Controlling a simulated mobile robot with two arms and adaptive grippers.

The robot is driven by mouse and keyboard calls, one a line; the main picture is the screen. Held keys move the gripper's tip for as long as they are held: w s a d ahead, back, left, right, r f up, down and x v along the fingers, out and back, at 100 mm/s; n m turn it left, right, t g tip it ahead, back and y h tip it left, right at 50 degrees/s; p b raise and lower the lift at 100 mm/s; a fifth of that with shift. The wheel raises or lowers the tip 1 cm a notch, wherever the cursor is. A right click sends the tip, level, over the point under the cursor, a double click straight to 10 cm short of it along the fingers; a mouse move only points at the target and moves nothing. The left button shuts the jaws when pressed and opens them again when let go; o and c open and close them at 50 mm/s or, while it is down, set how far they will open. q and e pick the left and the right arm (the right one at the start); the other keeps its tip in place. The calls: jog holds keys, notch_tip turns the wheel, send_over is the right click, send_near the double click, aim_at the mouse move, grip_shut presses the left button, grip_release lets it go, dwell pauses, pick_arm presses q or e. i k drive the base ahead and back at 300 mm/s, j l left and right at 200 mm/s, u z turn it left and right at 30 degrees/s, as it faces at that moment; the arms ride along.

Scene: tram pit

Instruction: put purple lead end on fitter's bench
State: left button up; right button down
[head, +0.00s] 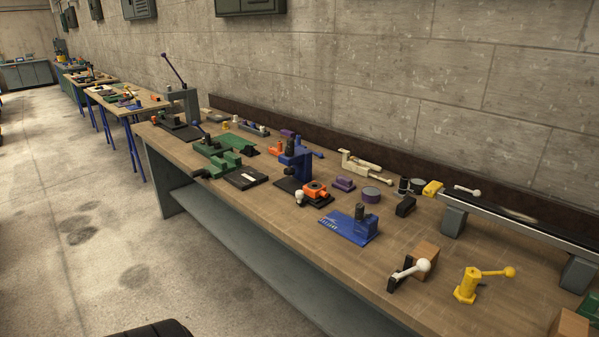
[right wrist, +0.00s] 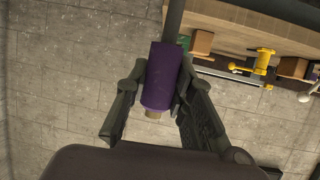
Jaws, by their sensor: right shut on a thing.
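The purple lead end (right wrist: 162,75) is a purple cylinder with a tan tip at its lower end, and a dark lead runs from its upper end. In the right wrist view it sits between the fingers of my right gripper (right wrist: 160,90), which is shut on it. The fitter's bench (head: 285,222) is the long wooden-topped bench in the head view. Its edge also shows at the top right of the right wrist view (right wrist: 235,22). My left gripper is not in view.
The bench top is crowded. It holds a blue press (head: 295,165), a blue fixture (head: 348,229), a white-knobbed lever (head: 422,266) and a yellow lever (head: 468,287). A metal rail (head: 520,222) stands at the back right. Bare wood shows along the front edge. Concrete wall stands behind.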

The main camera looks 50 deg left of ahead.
aim_at(283, 166)
jog(key=i+j+u, duration=0.1)
jog(key=j+u, duration=0.2)
jog(key=i+j+u, duration=0.25)
jog(key=j, duration=0.25)
jog(key=j+u, duration=0.3)
jog(key=i+j+u, duration=0.3)
jog(key=k+j, duration=0.05)
jog(key=j, duration=0.05)
